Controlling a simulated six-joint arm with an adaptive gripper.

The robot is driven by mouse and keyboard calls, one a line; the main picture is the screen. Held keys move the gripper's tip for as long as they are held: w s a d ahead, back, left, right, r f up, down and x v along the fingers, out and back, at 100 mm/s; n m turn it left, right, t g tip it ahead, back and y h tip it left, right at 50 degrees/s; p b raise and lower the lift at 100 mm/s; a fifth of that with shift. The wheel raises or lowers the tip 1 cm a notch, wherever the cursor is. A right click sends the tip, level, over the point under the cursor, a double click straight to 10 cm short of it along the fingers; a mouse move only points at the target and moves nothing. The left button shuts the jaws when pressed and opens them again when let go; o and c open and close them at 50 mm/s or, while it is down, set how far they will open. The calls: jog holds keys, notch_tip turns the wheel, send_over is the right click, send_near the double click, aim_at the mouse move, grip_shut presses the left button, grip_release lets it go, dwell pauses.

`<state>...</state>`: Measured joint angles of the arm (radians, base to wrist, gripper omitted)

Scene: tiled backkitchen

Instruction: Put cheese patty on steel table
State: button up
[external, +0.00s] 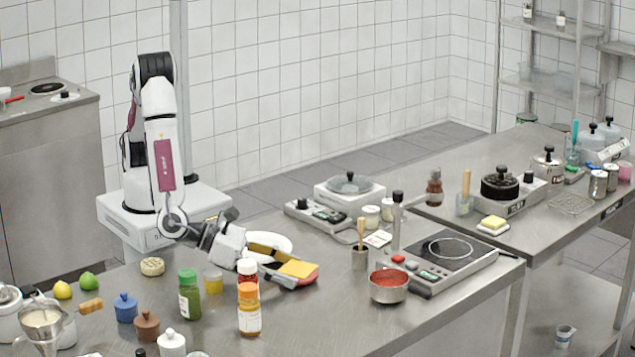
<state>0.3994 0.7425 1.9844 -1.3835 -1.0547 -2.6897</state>
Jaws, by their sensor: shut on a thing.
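The cheese patty (298,269) shows as a flat yellow square at the end of my gripper (296,272), in the middle of the external view. My gripper reaches to the right, low over the near part of the steel table (340,315), with its fingers shut on the patty. The fingers hide part of the patty's edges. I cannot tell whether the patty touches the tabletop. A white plate (277,240) lies just behind my gripper, partly covered by it.
An orange-capped bottle (249,312) and a green bottle (189,294) stand in front of my gripper. A red-filled pan (389,287) and an induction hob (445,250) are to the right. The front middle of the table is clear.

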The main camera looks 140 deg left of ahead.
jog(key=shift+f, duration=0.1)
jog(key=o, duration=0.9)
jog(key=shift+s+d+r, duration=0.1)
jog(key=shift+d+r, duration=0.05)
jog(key=shift+r, duration=0.05)
jog(key=v, duration=1.1)
jog(key=shift+s+d, duration=0.25)
jog(key=shift+r, duration=0.1)
